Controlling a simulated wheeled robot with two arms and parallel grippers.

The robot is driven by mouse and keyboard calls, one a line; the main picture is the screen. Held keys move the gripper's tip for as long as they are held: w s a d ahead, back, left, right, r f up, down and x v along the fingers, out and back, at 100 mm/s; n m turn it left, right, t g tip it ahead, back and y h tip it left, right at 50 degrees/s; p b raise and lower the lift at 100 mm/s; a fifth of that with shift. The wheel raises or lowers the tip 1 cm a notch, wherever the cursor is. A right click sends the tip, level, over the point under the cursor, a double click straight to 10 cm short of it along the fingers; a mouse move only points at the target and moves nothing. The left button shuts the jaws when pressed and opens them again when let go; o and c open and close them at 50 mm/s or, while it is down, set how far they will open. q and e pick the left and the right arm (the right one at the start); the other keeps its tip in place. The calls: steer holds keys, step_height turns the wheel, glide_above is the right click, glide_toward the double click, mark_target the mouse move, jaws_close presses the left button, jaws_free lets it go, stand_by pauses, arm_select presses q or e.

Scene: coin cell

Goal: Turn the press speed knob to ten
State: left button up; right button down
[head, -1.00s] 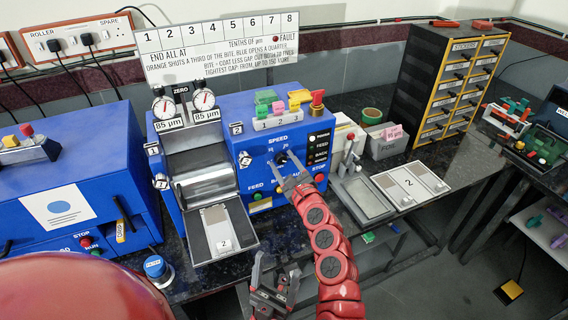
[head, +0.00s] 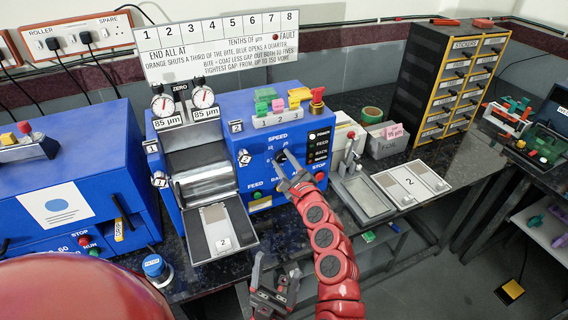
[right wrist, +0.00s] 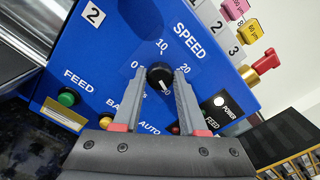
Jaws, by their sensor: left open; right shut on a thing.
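The black press speed knob (right wrist: 159,76) sits on the blue press front under the word SPEED, with 0, 10 and 20 marked around it. Its white line points down in the right wrist view, away from the 10. My right gripper (right wrist: 164,77) has one finger on each side of the knob and is shut on it. In the head view the right gripper (head: 285,166) reaches the press front and partly covers the knob (head: 281,156). My left gripper (head: 272,277) is open and empty, low in front of the bench.
Beside the knob are the FEED button (right wrist: 67,98), the POWER light (right wrist: 218,101) and the red-topped lever (right wrist: 263,63). The press tray (head: 222,236) juts forward at the left. A flat tray (head: 363,197) and a white board (head: 411,184) lie at the right.

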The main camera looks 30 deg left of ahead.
steer(key=n+b, duration=0.1)
steer(key=n, duration=0.2)
steer(key=shift+f+n+b, duration=0.15)
steer(key=shift+n+b, duration=0.2)
steer(key=shift+n, duration=0.05)
steer(key=n+b, duration=0.1)
steer(key=n, duration=0.1)
steer(key=shift+n, duration=0.3)
steer(key=n+b, duration=0.2)
steer(key=shift+n, duration=0.4)
steer(key=n+b, duration=0.3)
steer(key=shift+f+n, duration=0.15)
steer(key=shift+n, duration=0.15)
steer(key=n+b, duration=1.4)
steer(key=b, duration=0.3)
steer(key=shift+f, duration=0.2)
steer(key=shift+r+n+b, duration=0.2)
steer(key=shift+n+b, duration=1)
steer(key=shift+b, duration=0.15)
